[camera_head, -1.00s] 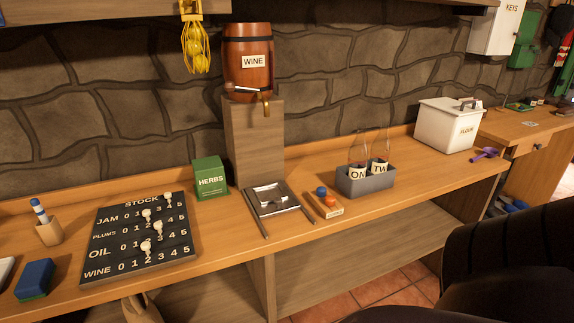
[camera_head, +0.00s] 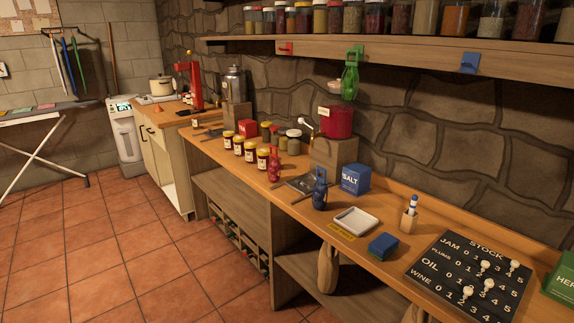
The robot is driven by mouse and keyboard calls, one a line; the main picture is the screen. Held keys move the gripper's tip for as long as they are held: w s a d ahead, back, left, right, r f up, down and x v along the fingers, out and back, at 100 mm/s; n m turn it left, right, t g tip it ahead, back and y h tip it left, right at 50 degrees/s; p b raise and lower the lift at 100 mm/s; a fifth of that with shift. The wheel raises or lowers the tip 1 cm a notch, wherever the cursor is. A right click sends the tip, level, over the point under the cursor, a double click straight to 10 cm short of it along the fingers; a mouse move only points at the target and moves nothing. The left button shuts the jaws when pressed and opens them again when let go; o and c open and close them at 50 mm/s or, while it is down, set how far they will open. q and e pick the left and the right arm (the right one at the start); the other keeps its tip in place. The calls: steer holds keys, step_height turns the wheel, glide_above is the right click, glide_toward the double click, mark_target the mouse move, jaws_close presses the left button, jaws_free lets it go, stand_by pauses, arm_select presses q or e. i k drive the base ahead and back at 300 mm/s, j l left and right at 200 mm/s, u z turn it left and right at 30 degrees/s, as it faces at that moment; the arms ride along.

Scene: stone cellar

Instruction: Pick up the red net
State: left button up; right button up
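A small red bundle (camera_head: 274,166), probably the red net, stands on the wooden counter in front of the row of jars. Its mesh is too small to make out. A similar blue bundle (camera_head: 320,189) stands to its right, nearer the front edge. A green net (camera_head: 350,76) hangs from the shelf above. A red hook (camera_head: 286,48) on the shelf's front edge looks empty. Neither of my grippers is in view.
The counter (camera_head: 224,152) also holds several lidded jars (camera_head: 250,151), a dark tray (camera_head: 302,184), a blue salt box (camera_head: 355,178), a white tray (camera_head: 355,221) and a stock board (camera_head: 470,272). A red pot (camera_head: 336,121) stands on a block. Tiled floor (camera_head: 150,255) at left is clear.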

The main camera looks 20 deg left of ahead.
mark_target(275, 164)
steer(key=i+j+z, duration=0.2)
steer(key=i+j, duration=0.15)
steer(key=j, duration=0.3)
steer(key=i+j+z, duration=0.25)
steer(key=j, duration=0.4)
steer(key=i+j+z, duration=0.1)
steer(key=i+j, duration=0.15)
steer(key=j, duration=0.15)
steer(key=i+j+z, duration=0.1)
steer(key=j, duration=0.25)
steer(key=i+j+z, duration=0.15)
steer(key=j, duration=0.25)
steer(key=i+j+z, duration=0.1)
steer(key=j, duration=0.3)
